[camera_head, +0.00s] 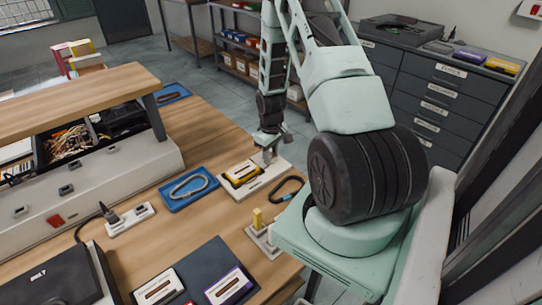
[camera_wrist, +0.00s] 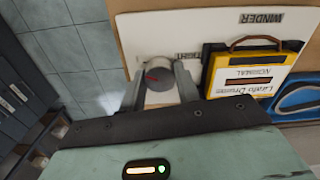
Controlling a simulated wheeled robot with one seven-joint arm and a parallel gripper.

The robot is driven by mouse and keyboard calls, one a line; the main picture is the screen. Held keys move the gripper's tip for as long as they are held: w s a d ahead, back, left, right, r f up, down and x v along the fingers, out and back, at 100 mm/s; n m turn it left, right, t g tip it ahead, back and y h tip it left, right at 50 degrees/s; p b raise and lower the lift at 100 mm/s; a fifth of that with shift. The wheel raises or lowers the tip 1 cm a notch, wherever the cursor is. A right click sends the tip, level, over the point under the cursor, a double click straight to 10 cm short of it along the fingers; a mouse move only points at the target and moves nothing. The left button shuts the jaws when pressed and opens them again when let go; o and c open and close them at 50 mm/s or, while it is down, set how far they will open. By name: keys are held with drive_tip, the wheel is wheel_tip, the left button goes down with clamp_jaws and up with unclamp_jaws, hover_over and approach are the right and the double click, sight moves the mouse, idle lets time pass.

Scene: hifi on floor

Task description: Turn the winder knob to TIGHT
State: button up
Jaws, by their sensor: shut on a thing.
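The winder knob (camera_wrist: 158,72) is a round grey knob with a red mark on its face, on a white board (camera_wrist: 132,30) lettered WINDER. My gripper (camera_wrist: 160,80) is shut on the knob, one finger on each side. The word TIGHT (camera_wrist: 188,56) is printed beside the knob, upside down and partly covered. The red mark sits left of the knob's middle; its exact heading is hard to tell. A yellow cased unit (camera_wrist: 252,72) marked NORMAL is on the board beside the knob. In the head view my gripper (camera_head: 268,154) reaches down to the board (camera_head: 262,186), and the knob is hidden.
The board lies near the right edge of the wooden bench (camera_head: 140,205). A blue tray (camera_head: 188,189) with a grey loop, a black loop (camera_head: 288,190) and a small stand with a yellow peg (camera_head: 258,219) are close by. Grey drawers (camera_head: 435,100) stand behind.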

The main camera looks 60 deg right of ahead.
sight(271, 155)
drive_tip(key=m+b, duration=0.1)
drive_tip(key=m, duration=0.3)
drive_tip(key=shift+m, duration=0.3)
drive_tip(key=m+b, duration=0.1)
drive_tip(key=m, duration=0.3)
drive_tip(key=shift+w, duration=0.1)
idle(0.4)
drive_tip(key=o, duration=1)
drive_tip(key=shift+r, duration=0.1)
wheel_tip(271, 155, up, 17)
drive_tip(key=shift+r+b, duration=0.15)
drive_tip(key=shift+b, duration=1)
